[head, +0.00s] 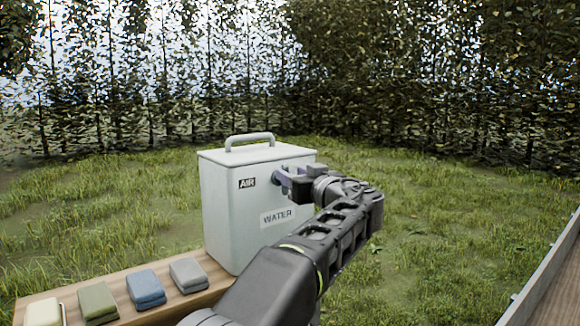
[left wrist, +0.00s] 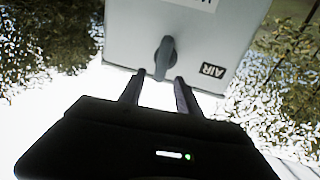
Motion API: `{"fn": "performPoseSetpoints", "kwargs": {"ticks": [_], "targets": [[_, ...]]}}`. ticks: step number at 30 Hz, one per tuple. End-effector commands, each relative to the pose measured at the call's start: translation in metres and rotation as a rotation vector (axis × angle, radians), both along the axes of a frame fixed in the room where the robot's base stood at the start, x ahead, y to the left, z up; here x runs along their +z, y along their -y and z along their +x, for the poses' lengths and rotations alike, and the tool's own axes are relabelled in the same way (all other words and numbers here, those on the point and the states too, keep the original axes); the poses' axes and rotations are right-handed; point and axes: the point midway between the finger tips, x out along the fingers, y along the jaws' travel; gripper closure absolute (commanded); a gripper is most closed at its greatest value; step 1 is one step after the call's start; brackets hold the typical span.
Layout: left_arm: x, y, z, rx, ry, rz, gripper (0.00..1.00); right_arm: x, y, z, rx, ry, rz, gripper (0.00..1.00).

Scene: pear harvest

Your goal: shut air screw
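A pale grey water container (head: 228,215) with a top handle stands upright, its front marked AIR and WATER. The air screw, a grey knob with a narrow grip (left wrist: 164,58), sticks out of the container face beside the AIR label in the left wrist view. My left gripper (head: 284,182) is at the container's upper front, by the AIR label. In the left wrist view its two fingers (left wrist: 160,77) are apart, with the tip of the knob between their ends and a gap on each side. In the head view the gripper partly hides the screw. My right gripper is not in view.
The container stands on a wooden board (head: 190,305). Folded cloths in grey (head: 188,273), blue (head: 146,289), green (head: 98,302) and cream (head: 43,312) lie left of it. Open grass surrounds it, with trees behind. A rail (head: 545,270) runs along the right.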

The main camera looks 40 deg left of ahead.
Motion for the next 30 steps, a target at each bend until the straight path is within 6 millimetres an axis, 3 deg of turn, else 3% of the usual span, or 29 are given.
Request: {"fn": "performPoseSetpoints", "kwargs": {"ticks": [6, 14, 30], "targets": [[0.002, -0.018, 0.010, 0.000, 0.000, 0.001, 0.60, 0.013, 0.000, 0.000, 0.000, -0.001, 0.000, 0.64], [0.000, -0.019, 0.011, -0.001, 0.001, 0.000, 0.60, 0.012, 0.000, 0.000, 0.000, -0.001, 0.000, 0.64], [0.000, -0.019, 0.011, -0.002, 0.000, 0.000, 1.00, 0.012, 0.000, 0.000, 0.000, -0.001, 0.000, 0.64]]}}
